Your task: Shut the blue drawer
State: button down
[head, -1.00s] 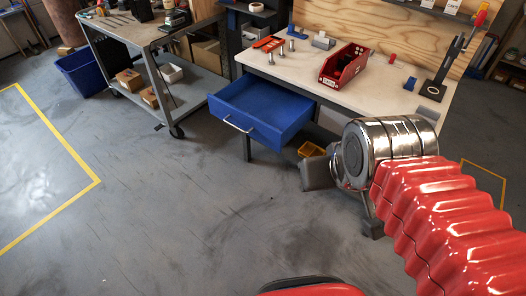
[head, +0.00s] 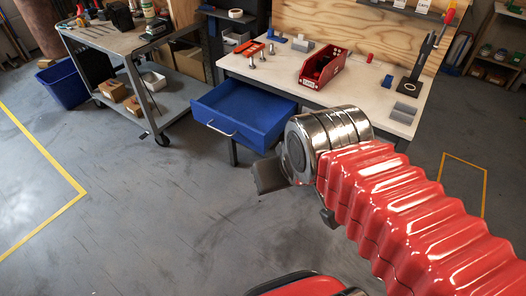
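The blue drawer (head: 241,110) is pulled out from under the front left of the white-topped workbench (head: 285,84). Its inside looks empty, and a pale bar handle (head: 221,129) runs across its front. My arm, with a red ribbed sleeve and a shiny metal joint, reaches in from the lower right. My gripper (head: 268,177) shows only partly as a dark grey piece left of the metal joint, in front of and below the drawer. It looks apart from the drawer. Its fingertips cannot be made out.
A red bin (head: 323,68), metal cylinders and a dark stand (head: 415,75) are on the bench. A grey trolley (head: 128,50) stands left, beside a blue waste bin (head: 62,84). The floor (head: 130,215) in front of the drawer is clear.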

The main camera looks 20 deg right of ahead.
aim_at(268, 113)
jog(key=z, duration=0.05)
jog(key=i, duration=1)
jog(key=u, duration=0.05)
